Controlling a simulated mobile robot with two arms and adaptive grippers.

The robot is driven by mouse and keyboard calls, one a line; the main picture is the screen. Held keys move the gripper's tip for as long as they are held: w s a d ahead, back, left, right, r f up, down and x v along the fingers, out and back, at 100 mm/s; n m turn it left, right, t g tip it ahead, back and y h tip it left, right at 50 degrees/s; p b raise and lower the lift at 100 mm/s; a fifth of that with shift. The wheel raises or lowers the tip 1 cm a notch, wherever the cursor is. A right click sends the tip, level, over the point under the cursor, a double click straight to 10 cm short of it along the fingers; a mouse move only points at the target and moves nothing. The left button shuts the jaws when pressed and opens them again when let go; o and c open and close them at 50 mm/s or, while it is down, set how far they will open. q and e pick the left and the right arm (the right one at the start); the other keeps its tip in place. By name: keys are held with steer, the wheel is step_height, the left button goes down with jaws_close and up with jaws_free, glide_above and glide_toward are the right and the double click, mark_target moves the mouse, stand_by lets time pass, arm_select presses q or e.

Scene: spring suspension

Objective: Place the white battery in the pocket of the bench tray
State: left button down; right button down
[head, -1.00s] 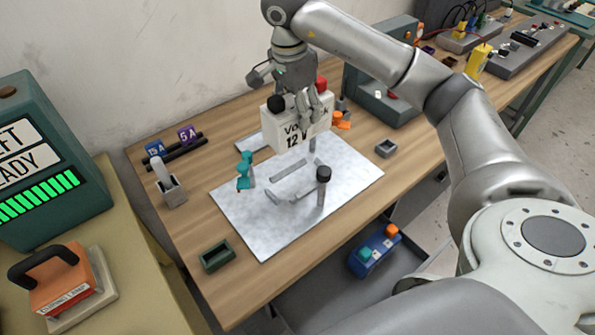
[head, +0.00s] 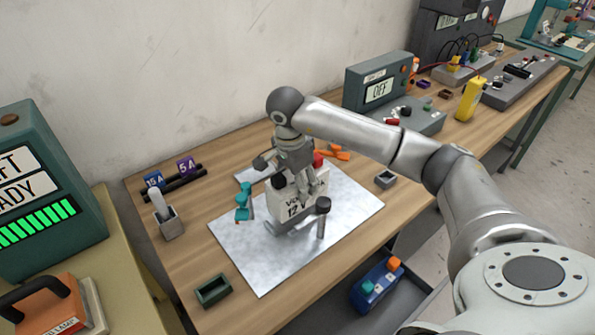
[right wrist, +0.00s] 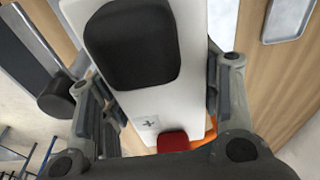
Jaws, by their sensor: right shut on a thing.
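The white battery (head: 287,205), with "12" on its front and black and red caps on top, is upright over the middle of the pale metal bench tray (head: 350,205). Its lower edge is at the grey pocket brackets (head: 283,228); I cannot tell whether it is fully seated. My right gripper (head: 303,187) is shut on the battery from above. In the right wrist view, the fingers of my right gripper (right wrist: 160,100) flank the white battery (right wrist: 145,105), with its black cap close to the camera. My left gripper is not in view.
A black-topped post (head: 322,207) stands just right of the battery, and a teal clamp (head: 243,203) stands to its left. A green box (head: 213,290), a grey holder (head: 169,224) and a small grey box (head: 385,180) surround the tray. An orange piece (head: 335,154) lies behind.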

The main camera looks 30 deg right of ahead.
mark_target(293, 180)
steer(key=shift+w+f, duration=0.25)
steer(key=shift+s+f+p, duration=0.1)
steer(key=shift+f+p, duration=0.4)
steer(key=shift+f, duration=1.35)
steer(key=c, duration=0.9)
jaws_free()
steer(key=shift+s+f, duration=0.1)
steer(key=shift+f, duration=0.1)
steer(key=o, duration=0.4)
steer(key=shift+s+r, duration=0.15)
steer(key=r+b, duration=0.1)
steer(key=r, duration=0.3)
steer(key=a+r+b, duration=0.1)
steer(key=r, duration=0.3)
steer(key=r+b, duration=0.1)
steer(key=r, duration=0.2)
steer(key=shift+s+a+r, duration=0.15)
steer(key=shift+a+r, duration=0.25)
